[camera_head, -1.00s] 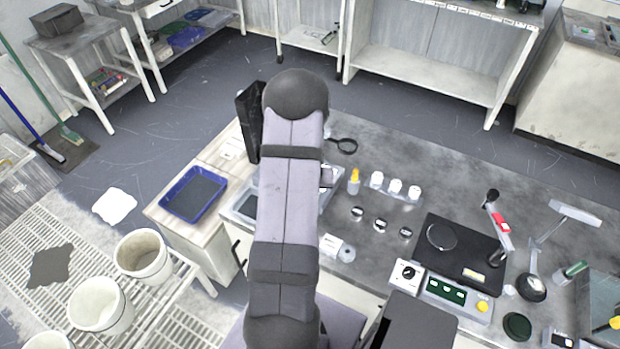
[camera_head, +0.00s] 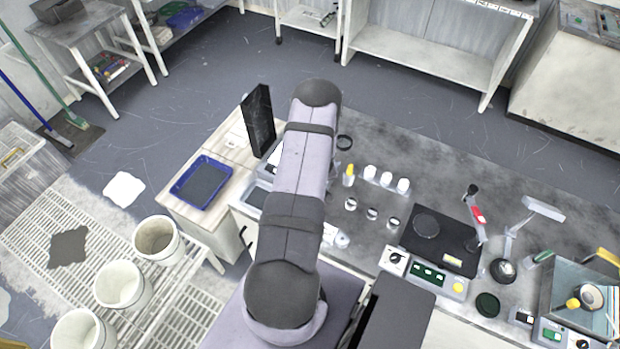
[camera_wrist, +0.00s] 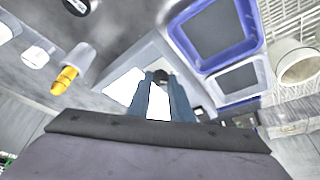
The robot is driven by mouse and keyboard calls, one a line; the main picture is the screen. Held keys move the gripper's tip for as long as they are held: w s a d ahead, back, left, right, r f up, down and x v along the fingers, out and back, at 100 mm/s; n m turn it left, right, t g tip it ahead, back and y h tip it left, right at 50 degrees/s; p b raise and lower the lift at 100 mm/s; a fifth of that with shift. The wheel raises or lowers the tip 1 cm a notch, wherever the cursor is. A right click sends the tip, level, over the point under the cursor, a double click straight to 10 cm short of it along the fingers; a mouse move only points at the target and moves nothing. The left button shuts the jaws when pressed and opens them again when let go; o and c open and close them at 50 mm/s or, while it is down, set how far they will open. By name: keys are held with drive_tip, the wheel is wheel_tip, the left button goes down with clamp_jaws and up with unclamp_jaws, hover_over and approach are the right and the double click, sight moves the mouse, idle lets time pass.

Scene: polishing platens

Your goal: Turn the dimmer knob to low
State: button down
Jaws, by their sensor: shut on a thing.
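Another dial (camera_head: 394,257), on a white box, stands further right on the bench, apart from the gripper.
A blue tray (camera_head: 227,186) lies left of my arm, with an upright black panel (camera_head: 258,120) behind it. A yellow-tipped bottle (camera_wrist: 66,80) and white-capped jars (camera_head: 386,179) stand to the right. A black platen unit (camera_head: 440,243) is further right.

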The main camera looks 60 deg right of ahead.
drive_tip(key=shift+d+r+n+p, duration=0.15)
drive_tip(key=shift+d+n+p, duration=0.05)
drive_tip(key=shift+n+p, duration=0.15)
idle(0.3)
drive_tip(key=c, duration=1.6)
unclamp_jaws()
drive_tip(key=shift+c, duration=0.2)
drive_tip(key=shift+o, duration=0.3)
drive_tip(key=shift+a, duration=0.1)
drive_tip(key=b+v, duration=0.1)
drive_tip(key=v, duration=0.6)
drive_tip(key=shift+s+r, duration=0.1)
